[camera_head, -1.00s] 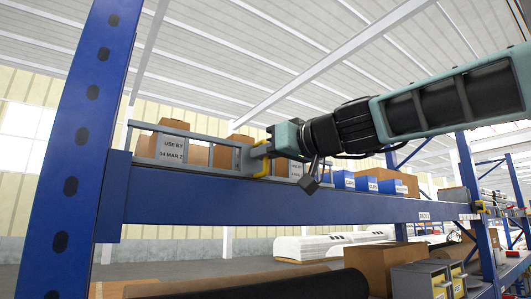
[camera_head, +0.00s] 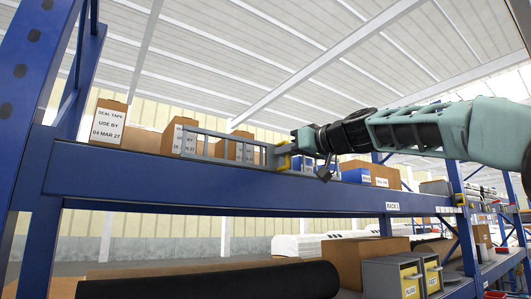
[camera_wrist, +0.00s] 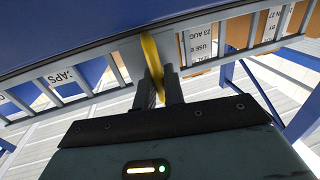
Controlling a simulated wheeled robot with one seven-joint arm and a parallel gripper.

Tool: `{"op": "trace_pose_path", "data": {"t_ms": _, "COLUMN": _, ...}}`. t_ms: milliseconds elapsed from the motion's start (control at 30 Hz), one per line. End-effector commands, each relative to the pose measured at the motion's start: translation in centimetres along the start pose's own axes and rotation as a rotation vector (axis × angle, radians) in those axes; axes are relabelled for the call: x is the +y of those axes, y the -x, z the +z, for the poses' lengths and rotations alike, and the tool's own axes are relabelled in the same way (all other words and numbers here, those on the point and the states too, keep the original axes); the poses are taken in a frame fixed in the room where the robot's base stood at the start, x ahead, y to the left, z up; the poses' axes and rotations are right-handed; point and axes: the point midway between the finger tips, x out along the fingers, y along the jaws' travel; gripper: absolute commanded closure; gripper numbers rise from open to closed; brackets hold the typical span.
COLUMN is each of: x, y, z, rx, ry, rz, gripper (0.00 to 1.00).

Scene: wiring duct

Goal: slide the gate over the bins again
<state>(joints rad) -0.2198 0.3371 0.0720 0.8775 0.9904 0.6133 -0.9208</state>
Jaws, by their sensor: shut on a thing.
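The gate (camera_head: 271,157) is a grey barred frame along the front edge of the blue rack's upper shelf. A yellow handle (camera_head: 287,161) stands on it. My gripper (camera_head: 284,152) is shut on this handle; the wrist view shows the fingers (camera_wrist: 160,92) at the yellow loop (camera_wrist: 152,62). In that view gate bars (camera_wrist: 118,68) run on both sides of the handle. Blue bins (camera_head: 355,175) stand on the shelf at and right of my gripper. A carton labelled SEAL TAPE (camera_head: 109,124) stands uncovered left of the gate. My gripper hides part of the gate's right side.
The blue shelf beam (camera_head: 200,188) runs along below the gate. A blue upright (camera_head: 30,90) stands at the left. Below are a dark roll (camera_head: 210,281), a carton (camera_head: 365,262) and grey-and-yellow bins (camera_head: 395,280). A brown carton (camera_head: 370,168) stands behind the blue bins.

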Motion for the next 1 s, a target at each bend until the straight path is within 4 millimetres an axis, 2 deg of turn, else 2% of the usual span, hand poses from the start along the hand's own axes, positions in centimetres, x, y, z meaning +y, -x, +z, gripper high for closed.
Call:
{"op": "trace_pose_path", "data": {"t_ms": 33, "x": 2.4, "y": 0.4, "z": 0.1, "rx": 0.0, "ry": -0.001, "rz": 0.01, "gripper": 1.0}}
{"op": "trace_pose_path", "data": {"t_ms": 100, "x": 4.9, "y": 0.9, "z": 0.0, "rx": -0.001, "ry": -0.002, "rz": 0.009, "gripper": 1.0}}
{"op": "trace_pose_path", "data": {"t_ms": 400, "x": 15.4, "y": 3.1, "z": -0.7, "rx": -0.003, "ry": -0.005, "rz": 0.008, "gripper": 1.0}}
{"op": "trace_pose_path", "data": {"t_ms": 500, "x": 18.2, "y": 3.6, "z": -0.8, "rx": -0.003, "ry": -0.005, "rz": 0.005, "gripper": 1.0}}
{"op": "trace_pose_path", "data": {"t_ms": 700, "x": 22.7, "y": 4.5, "z": -0.7, "rx": -0.002, "ry": -0.004, "rz": 0.004, "gripper": 1.0}}
{"op": "trace_pose_path", "data": {"t_ms": 900, "x": 25.6, "y": 5.1, "z": -0.4, "rx": -0.002, "ry": -0.001, "rz": 0.003, "gripper": 1.0}}
{"op": "trace_pose_path", "data": {"t_ms": 1000, "x": 26.4, "y": 5.2, "z": -0.3, "rx": -0.002, "ry": -0.001, "rz": 0.001, "gripper": 1.0}}
